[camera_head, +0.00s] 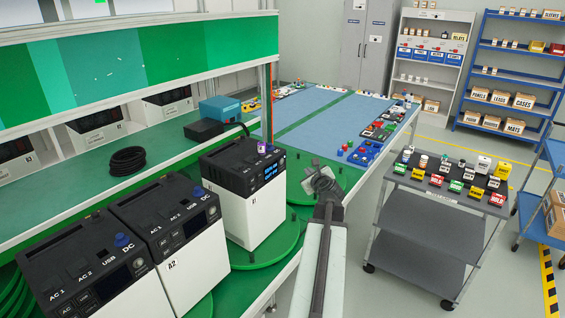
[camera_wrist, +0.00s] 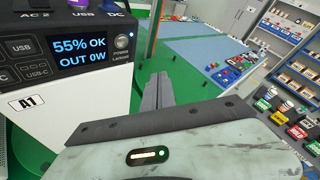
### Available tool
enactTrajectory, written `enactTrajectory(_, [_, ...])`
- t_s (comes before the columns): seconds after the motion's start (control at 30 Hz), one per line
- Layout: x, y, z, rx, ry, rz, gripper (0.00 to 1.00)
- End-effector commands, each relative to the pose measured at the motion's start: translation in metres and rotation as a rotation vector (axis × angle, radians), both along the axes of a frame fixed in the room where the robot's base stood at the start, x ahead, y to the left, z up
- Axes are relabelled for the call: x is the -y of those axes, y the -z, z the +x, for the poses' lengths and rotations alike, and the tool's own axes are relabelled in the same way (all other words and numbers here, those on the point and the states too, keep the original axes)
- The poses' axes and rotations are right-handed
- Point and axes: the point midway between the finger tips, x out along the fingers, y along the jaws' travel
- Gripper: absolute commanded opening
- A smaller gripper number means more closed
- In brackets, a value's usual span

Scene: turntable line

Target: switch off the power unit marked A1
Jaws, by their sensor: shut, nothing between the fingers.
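The power unit marked A1 (camera_wrist: 27,104) stands at the left of the wrist view, a white box with a black top. Its lit screen (camera_wrist: 84,46) reads "55% OK" and "OUT 0W". A round power button (camera_wrist: 122,43) sits right of the screen. In the head view the same unit (camera_head: 240,215) stands upright on a green round plate (camera_head: 262,258), its screen lit blue. My gripper (camera_head: 323,178) is to the right of the unit, apart from it. In the wrist view its fingers (camera_wrist: 158,92) are shut and empty, below and right of the power button.
The unit marked A2 (camera_head: 190,255) and another unit (camera_head: 120,300) stand at the left. A blue table (camera_head: 325,115) with small parts lies beyond. A grey trolley (camera_head: 435,190) with coloured tags stands at the right. A black cable coil (camera_head: 127,160) lies behind the units.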

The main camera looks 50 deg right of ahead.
Motion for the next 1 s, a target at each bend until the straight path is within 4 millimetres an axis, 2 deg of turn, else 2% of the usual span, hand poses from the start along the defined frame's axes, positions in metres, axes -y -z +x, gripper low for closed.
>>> enactTrajectory(0.17, [0.002,0.0,0.011,0.001,0.001,0.0,0.0])
enactTrajectory(0.63, [0.003,0.0,0.074,-0.001,0.003,0.0,0.0])
enactTrajectory(0.8, [0.003,0.0,0.083,0.0,0.004,0.0,0.0])
enactTrajectory(1.0, [0.003,0.0,0.085,0.0,0.005,0.0,0.0])
